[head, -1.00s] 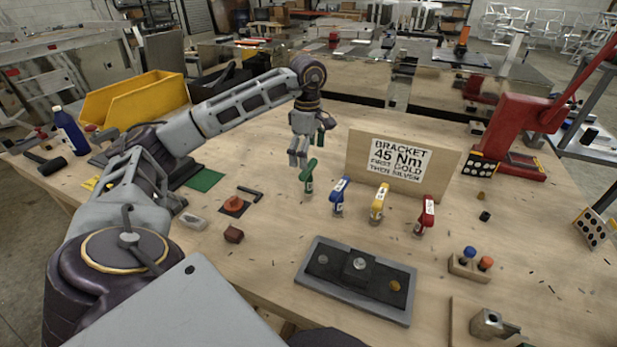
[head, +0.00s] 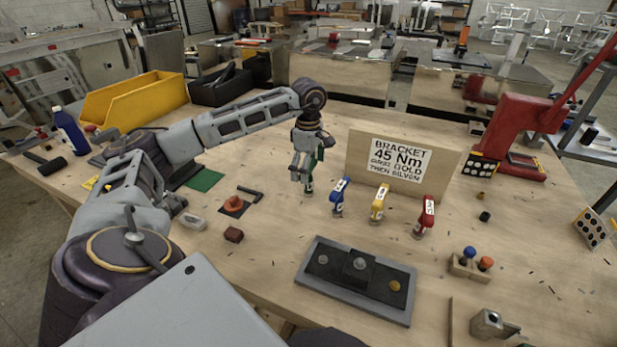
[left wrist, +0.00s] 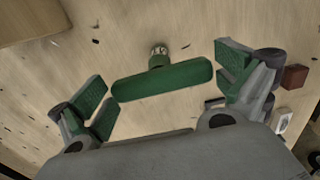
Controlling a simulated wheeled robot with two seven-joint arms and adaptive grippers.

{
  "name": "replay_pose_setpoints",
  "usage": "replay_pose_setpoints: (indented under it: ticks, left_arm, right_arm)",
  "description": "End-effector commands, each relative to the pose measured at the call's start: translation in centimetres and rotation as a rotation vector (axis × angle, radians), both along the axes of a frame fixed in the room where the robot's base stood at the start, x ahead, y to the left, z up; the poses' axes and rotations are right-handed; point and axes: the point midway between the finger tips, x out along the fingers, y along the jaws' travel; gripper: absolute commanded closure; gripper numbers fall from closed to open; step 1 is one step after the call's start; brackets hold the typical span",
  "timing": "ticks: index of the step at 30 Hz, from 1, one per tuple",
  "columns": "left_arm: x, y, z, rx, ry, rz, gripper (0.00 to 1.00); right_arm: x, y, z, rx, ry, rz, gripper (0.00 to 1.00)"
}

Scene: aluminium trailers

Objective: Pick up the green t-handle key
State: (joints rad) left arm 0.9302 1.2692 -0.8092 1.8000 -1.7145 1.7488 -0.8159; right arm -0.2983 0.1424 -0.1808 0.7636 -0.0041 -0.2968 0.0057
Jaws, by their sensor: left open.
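The green t-handle key (head: 309,186) stands upright on the wooden table, at the left end of a row with the blue key (head: 340,196), yellow key (head: 379,203) and red key (head: 425,216). My left gripper (head: 302,178) is at it and hides most of its handle in the head view. The key's metal foot shows just above the handle there. My right gripper is in neither view.
A sign (head: 402,166) reading "BRACKET 45 Nm" stands behind the row of keys. A grey fixture plate (head: 318,280) lies in front. A red press (head: 515,135) stands at the right.

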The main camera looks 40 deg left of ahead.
Motion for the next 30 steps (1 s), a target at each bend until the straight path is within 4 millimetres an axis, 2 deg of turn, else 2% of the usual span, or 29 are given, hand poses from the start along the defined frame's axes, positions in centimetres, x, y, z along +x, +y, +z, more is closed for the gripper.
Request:
replay_pose_setpoints:
  ticks: [7,19,30]
  left_arm:
    - [0.00,0.00,0.03,0.000,0.000,0.000,0.00]
    - [0.00,0.00,0.04,0.000,0.000,0.000,0.50]
    - [0.05,0.00,0.51,0.000,-0.002,0.000,0.50]
  right_arm:
    - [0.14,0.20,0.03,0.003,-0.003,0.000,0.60]
    - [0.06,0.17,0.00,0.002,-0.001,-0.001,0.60]
    - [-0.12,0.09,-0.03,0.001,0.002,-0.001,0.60]
